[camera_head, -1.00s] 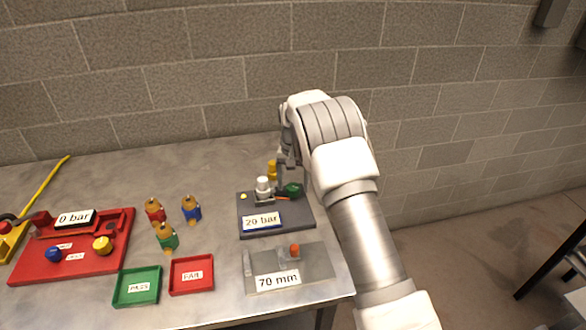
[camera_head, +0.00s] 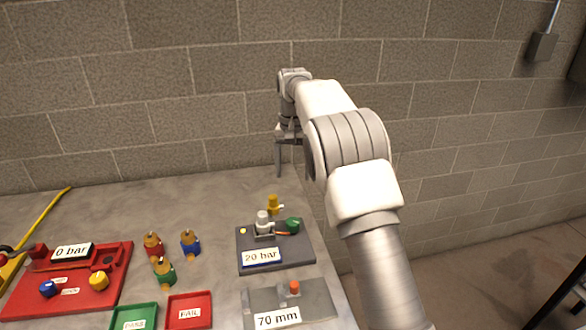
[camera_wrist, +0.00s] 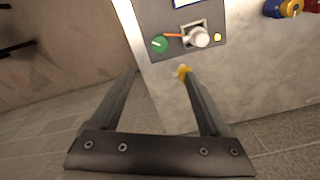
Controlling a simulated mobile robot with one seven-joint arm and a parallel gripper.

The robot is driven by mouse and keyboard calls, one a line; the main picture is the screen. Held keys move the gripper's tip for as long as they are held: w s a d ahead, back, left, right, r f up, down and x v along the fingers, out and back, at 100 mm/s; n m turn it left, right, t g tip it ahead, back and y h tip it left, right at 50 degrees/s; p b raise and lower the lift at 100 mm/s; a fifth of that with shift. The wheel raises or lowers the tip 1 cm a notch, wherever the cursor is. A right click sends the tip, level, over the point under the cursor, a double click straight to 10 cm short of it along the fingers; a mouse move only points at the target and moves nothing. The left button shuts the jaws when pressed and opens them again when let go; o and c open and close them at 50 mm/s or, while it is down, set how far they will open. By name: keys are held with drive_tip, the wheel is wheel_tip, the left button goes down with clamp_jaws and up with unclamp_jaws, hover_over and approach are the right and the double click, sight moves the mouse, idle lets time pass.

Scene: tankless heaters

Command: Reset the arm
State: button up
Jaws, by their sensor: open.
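My gripper (camera_head: 291,160) is open and empty. In the head view it hangs above the back right part of the table, behind the dark test station. In the wrist view its two fingers (camera_wrist: 160,95) are spread wide. The station (camera_head: 257,262) carries a "20 bar" sign, a white fitting (camera_head: 263,222), a green knob (camera_head: 292,225) and a yellow part (camera_head: 273,204) behind them. In the wrist view the yellow part (camera_wrist: 184,72) shows beyond the fingers, near the right one; nothing is held.
A grey "70 mm" gauge block (camera_head: 318,300) lies in front of the station. Green (camera_head: 122,318) and red (camera_head: 200,318) trays, several brass-topped fittings (camera_head: 190,243) and a red "0 bar" station (camera_head: 97,302) stand left. A block wall (camera_head: 190,60) rises behind the table.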

drive_tip(key=s+d+r+t, duration=0.1)
drive_tip(key=s+d+r, duration=0.3)
drive_tip(key=s+r, duration=0.35)
drive_tip(key=s+d+r+t, duration=0.2)
drive_tip(key=s+d+r, duration=0.3)
drive_tip(key=s+r, duration=0.3)
drive_tip(key=s+d+f+n+t, duration=0.1)
drive_tip(key=s+d+f, duration=0.1)
drive_tip(key=s, duration=1)
drive_tip(key=s+d+f+n+t, duration=0.1)
drive_tip(key=s+f, duration=0.3)
drive_tip(key=s, duration=0.7)
drive_tip(key=shift+s+d+f+t, duration=0.15)
drive_tip(key=shift+s+d+t, duration=0.2)
drive_tip(key=shift+d, duration=0.15)
idle(0.4)
